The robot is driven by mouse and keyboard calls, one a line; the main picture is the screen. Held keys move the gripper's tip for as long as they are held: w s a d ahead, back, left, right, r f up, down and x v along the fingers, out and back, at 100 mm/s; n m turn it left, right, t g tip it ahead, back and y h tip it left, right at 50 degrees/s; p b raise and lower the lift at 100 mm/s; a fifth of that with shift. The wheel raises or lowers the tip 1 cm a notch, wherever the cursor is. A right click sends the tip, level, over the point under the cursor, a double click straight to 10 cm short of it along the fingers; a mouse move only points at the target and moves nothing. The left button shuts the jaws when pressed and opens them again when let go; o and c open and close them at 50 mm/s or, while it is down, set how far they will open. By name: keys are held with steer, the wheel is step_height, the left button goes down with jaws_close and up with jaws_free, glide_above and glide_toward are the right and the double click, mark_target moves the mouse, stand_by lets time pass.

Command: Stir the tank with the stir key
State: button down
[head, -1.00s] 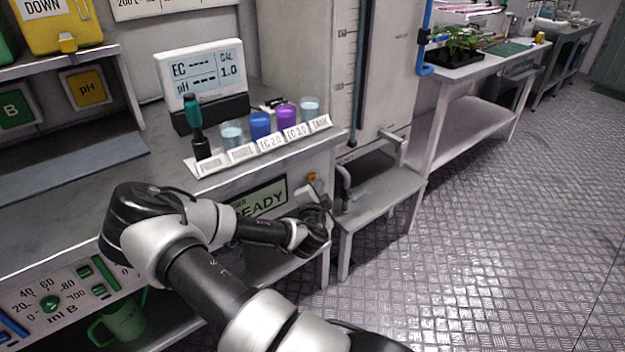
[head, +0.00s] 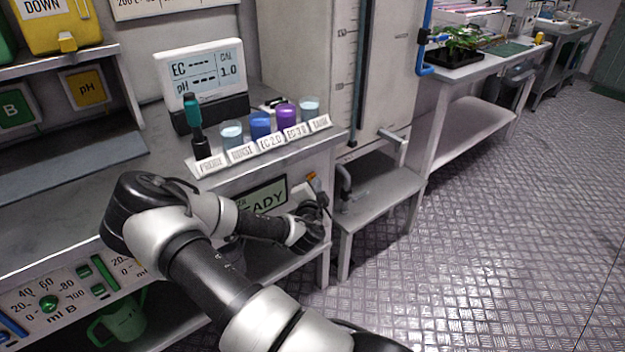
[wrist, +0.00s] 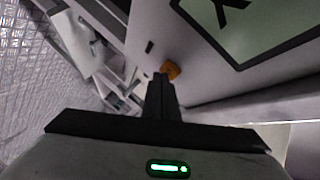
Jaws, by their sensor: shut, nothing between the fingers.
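The tank (head: 303,42) is the tall pale cabinet with a level scale, at the back middle of the head view. In the wrist view the orange key (wrist: 171,70) is just beyond my fingertips. My gripper (wrist: 160,78) is shut and empty, pointing at the panel beside the key. Its tips overlap the key's lower left edge; I cannot tell whether they touch. In the head view my wrist hides the fingertips.
Labelled cups (head: 261,124) and a teal-capped probe (head: 193,112) stand on the bench above, before a meter (head: 200,70). A low grey stand (head: 385,187) with a pipe is right of my gripper. The floor (head: 500,220) at right is clear.

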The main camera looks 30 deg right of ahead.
steer(key=shift+w, duration=0.2)
stand_by(0.4)
steer(key=shift+s, duration=0.85)
steer(key=shift+s+d, duration=0.2)
steer(key=shift+s, duration=2.3)
